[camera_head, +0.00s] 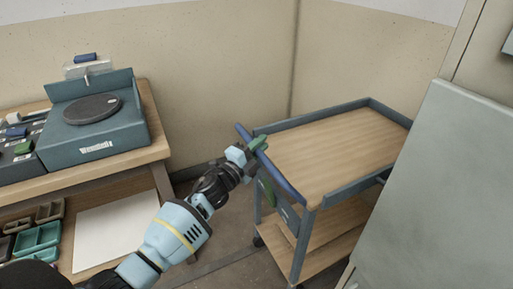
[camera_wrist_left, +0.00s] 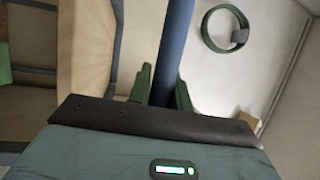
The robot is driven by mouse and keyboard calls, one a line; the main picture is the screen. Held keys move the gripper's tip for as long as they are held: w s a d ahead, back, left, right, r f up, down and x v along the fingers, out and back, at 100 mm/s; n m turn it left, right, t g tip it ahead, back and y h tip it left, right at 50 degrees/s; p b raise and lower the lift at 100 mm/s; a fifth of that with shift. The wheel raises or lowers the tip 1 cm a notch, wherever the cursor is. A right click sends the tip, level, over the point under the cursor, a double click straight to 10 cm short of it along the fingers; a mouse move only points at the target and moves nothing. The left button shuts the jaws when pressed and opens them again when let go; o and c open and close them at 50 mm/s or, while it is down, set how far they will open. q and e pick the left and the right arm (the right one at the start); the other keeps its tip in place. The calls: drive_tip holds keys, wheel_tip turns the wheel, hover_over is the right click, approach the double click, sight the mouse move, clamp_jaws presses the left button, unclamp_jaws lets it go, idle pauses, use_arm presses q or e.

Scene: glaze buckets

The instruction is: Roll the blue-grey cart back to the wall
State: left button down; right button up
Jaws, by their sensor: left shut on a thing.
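The blue-grey cart (camera_head: 340,140) stands at the right of the head view, near the corner of the walls. It has a wooden top inside a raised rim and a wooden lower shelf, and dark castors show below. Its blue handle bar (camera_head: 280,175) runs along the near left end. My left gripper (camera_head: 257,146) has its green fingers shut on this bar, towards its far end. In the left wrist view the bar (camera_wrist_left: 176,40) stands between the two green fingers (camera_wrist_left: 163,88). My right gripper is not in view.
A wooden bench (camera_head: 110,170) with a blue-grey turntable device (camera_head: 105,135) stands at the left, with trays on its lower shelf. A grey cabinet (camera_head: 440,190) stands close at the cart's right. Bare floor shows between bench and cart. The beige wall (camera_head: 220,70) is behind.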

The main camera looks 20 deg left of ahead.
use_arm(q)
drive_tip(key=shift+r, duration=0.15)
drive_tip(key=c, duration=1.7)
unclamp_jaws()
drive_tip(key=shift+w+d, duration=0.1)
drive_tip(key=o, duration=0.4)
drive_tip(key=shift+w+d, duration=0.1)
drive_tip(key=shift+w, duration=0.05)
drive_tip(key=v, duration=0.8)
